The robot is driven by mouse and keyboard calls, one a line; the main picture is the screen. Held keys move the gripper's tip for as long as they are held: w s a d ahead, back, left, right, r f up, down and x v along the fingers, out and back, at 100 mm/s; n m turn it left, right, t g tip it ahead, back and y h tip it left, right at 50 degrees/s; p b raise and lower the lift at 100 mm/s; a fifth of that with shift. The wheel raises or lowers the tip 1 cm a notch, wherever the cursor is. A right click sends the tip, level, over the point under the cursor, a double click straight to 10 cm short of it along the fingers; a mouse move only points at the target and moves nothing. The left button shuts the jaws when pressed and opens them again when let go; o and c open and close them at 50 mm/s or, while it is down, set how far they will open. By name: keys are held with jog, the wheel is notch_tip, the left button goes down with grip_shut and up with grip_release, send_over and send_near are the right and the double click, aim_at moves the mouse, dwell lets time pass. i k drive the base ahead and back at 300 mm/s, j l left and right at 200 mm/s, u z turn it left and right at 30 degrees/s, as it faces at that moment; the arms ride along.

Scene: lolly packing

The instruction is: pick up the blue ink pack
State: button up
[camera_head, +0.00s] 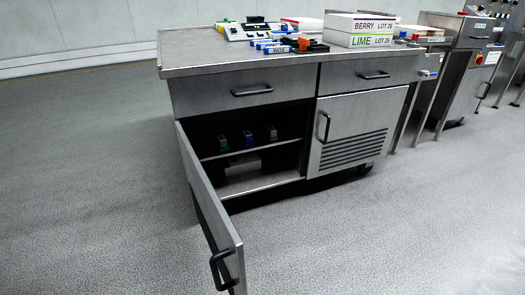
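A small pack with blue on it (249,138), which looks like the blue ink pack, stands on the upper shelf (247,150) inside the open cabinet. It is the middle one of three small packs in a row. A pack with green on it (223,142) stands to its left and a greyish pack (273,133) to its right. Any lettering on them is too small to read. The cabinet door (207,205) stands swung open toward me on the left, with a black handle near its free edge. My gripper is not in view.
A pale box-like thing (244,163) is in the lower space. The right cabinet door (350,132) and both drawers are closed. The metal bench top (190,50) holds labelled boxes (360,30), a device and small coloured items. Machines stand at right; the floor (90,180) is clear.

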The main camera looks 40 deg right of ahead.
aim_at(247, 139)
jog(key=k+u, duration=0.3)
jog(key=u, duration=0.2)
jog(key=k+j+u, duration=0.15)
jog(key=k+u, duration=0.15)
jog(key=u, duration=0.15)
jog(key=i+l, duration=0.15)
jog(key=l, duration=0.25)
jog(key=i+l, duration=0.2)
jog(key=l, duration=0.25)
jog(key=i+l+u, duration=0.1)
jog(key=l, duration=0.3)
jog(key=i+l, duration=0.2)
jog(key=l, duration=0.25)
jog(key=i+l, duration=0.15)
jog(key=l, duration=0.3)
jog(key=i+l, duration=0.15)
jog(key=l, duration=0.25)
jog(key=i+l+u, duration=0.1)
jog(key=l, duration=0.35)
jog(key=i+l, duration=0.15)
jog(key=l, duration=0.3)
